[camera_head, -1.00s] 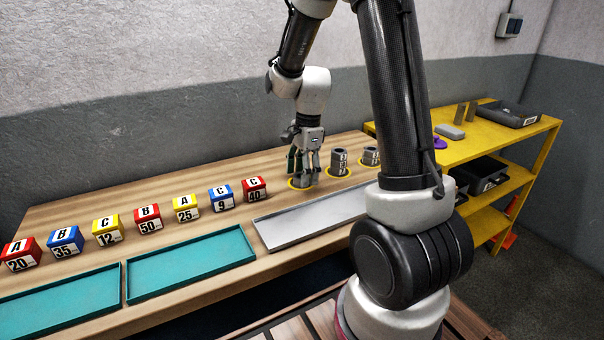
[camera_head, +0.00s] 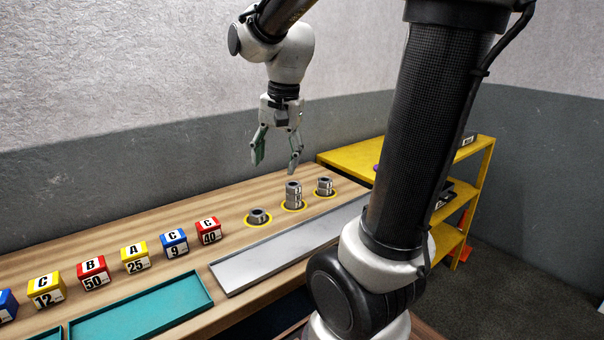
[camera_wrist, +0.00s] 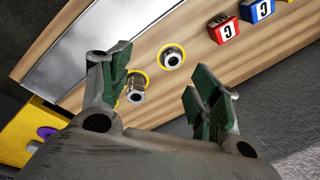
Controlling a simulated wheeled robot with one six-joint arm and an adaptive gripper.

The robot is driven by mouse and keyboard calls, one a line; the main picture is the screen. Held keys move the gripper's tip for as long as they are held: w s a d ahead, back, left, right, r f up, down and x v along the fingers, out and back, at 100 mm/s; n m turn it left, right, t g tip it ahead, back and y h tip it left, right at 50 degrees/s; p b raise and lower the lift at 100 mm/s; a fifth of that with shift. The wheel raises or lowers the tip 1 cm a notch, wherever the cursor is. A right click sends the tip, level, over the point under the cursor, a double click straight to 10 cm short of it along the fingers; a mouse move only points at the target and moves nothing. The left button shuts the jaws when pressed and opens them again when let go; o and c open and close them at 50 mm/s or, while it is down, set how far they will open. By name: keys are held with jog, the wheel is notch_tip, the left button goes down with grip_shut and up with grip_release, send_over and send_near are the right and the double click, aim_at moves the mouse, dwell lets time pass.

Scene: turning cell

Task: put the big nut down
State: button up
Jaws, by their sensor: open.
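A grey metal nut (camera_head: 258,216), which I take as the big nut, lies flat inside the leftmost yellow ring on the wooden bench. It also shows in the wrist view (camera_wrist: 172,57), inside its ring. My gripper (camera_head: 276,165) is open and empty, pointing down in the air above the bench, apart from the nut. In the wrist view its green-padded fingers (camera_wrist: 157,75) are spread wide with nothing between them. A taller stack of nuts (camera_head: 293,194) stands in the middle ring and a shorter one (camera_head: 324,186) in the right ring.
A grey metal tray (camera_head: 290,245) lies in front of the rings. A teal tray (camera_head: 145,310) is at the front left. Several numbered blocks, such as the red one (camera_head: 208,231), line up to the left. A yellow shelf (camera_head: 350,160) stands at the right.

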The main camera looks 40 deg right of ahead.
jog(key=s+n+t, duration=0.2)
jog(key=s+n, duration=0.8)
jog(key=s, duration=0.2)
jog(key=shift+s+r+t+h, duration=0.15)
jog(key=shift+r+t+h, duration=0.15)
jog(key=shift+t, duration=0.1)
